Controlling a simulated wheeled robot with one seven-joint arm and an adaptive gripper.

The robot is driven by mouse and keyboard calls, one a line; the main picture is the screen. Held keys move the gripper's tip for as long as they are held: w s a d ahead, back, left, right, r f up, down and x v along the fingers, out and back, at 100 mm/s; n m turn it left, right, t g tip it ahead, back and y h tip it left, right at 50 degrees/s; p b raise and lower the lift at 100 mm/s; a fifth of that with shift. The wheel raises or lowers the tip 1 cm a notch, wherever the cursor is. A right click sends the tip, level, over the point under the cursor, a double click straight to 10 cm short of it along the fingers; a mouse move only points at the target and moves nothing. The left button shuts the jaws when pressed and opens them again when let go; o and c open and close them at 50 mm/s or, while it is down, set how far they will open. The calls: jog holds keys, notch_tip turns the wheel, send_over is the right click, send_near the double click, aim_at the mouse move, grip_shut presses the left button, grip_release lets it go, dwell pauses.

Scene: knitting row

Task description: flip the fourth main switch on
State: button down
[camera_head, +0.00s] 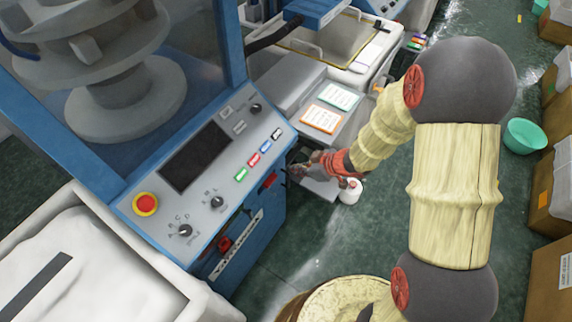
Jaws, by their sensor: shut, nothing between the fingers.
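A blue knitting machine (228,35) with a sloped grey control panel (165,215) stands at the left. On its blue side face, below the panel, is a red switch-like part (223,244). A second red part (268,180) sits higher on that face, near the panel's right end. I cannot tell which one is the main switch, its position, or whether this machine is the fourth. My gripper (293,171) is shut and empty, just right of the higher red part. I cannot tell whether it touches the machine.
The panel has a red emergency button (145,204), knobs, a dark screen (195,156) and coloured buttons. A white bottle-like item (350,192) is below my wrist. White bins (135,272) stand at lower left; boxes and a green basin (524,135) line the right. Green floor is open between.

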aim_at(268, 179)
jog(key=shift+a+r, duration=0.3)
jog(key=shift+a, duration=0.05)
jog(key=shift+a, duration=0.1)
jog(key=b+x, duration=0.4)
jog(key=x, duration=0.6)
jog(key=shift+b, duration=0.4)
jog(key=shift+w+r+y+p, duration=0.1)
jog(key=shift+r+y+p, duration=0.2)
jog(key=shift+p, duration=0.75)
